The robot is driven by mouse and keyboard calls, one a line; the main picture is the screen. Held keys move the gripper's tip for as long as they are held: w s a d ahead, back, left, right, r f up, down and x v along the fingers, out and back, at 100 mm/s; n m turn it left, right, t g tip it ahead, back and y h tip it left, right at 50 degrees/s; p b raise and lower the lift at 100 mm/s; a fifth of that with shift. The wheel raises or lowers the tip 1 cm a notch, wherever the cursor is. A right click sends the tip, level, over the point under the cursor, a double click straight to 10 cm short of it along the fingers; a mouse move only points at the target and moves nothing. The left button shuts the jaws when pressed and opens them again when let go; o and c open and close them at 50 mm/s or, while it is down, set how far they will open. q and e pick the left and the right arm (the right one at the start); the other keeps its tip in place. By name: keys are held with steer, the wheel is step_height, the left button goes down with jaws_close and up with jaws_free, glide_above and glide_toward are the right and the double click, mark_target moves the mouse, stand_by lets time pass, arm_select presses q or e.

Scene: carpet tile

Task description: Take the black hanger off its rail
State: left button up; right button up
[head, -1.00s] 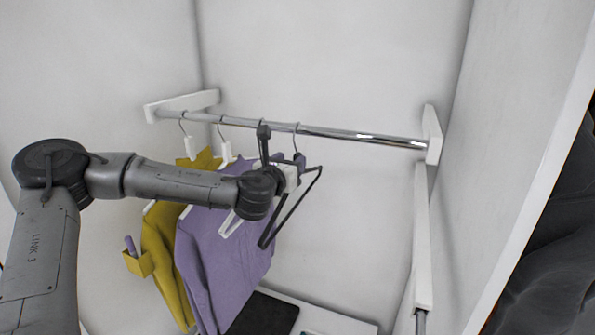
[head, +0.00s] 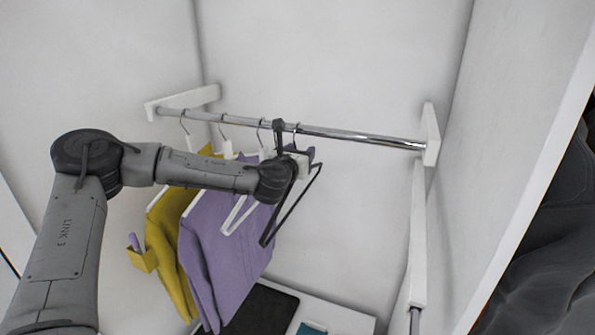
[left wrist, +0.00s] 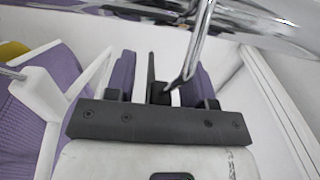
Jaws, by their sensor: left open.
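The black hanger (head: 293,208) hangs by its metal hook from the chrome rail (head: 365,136), right of the other hangers, with no garment on it. My left gripper (head: 303,155) is just below the rail at the top of the black hanger. In the left wrist view, my left gripper's two purple fingers (left wrist: 160,82) are open. The black hanger's neck (left wrist: 160,94) stands between them, and its shiny hook (left wrist: 192,55) rises to the rail. Gaps show beside the neck. My wrist partly hides the hanger in the head view. My right gripper is out of view.
White hangers (head: 226,150) hang to the left, close by, with a yellow garment (head: 165,235) and a purple garment (head: 225,255). In the left wrist view a white hanger (left wrist: 45,92) is just left of the fingers. The rail's right part is free up to its white bracket (head: 431,135).

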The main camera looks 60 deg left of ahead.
arm_select(q)
steer(key=shift+c, duration=0.4)
jaws_close()
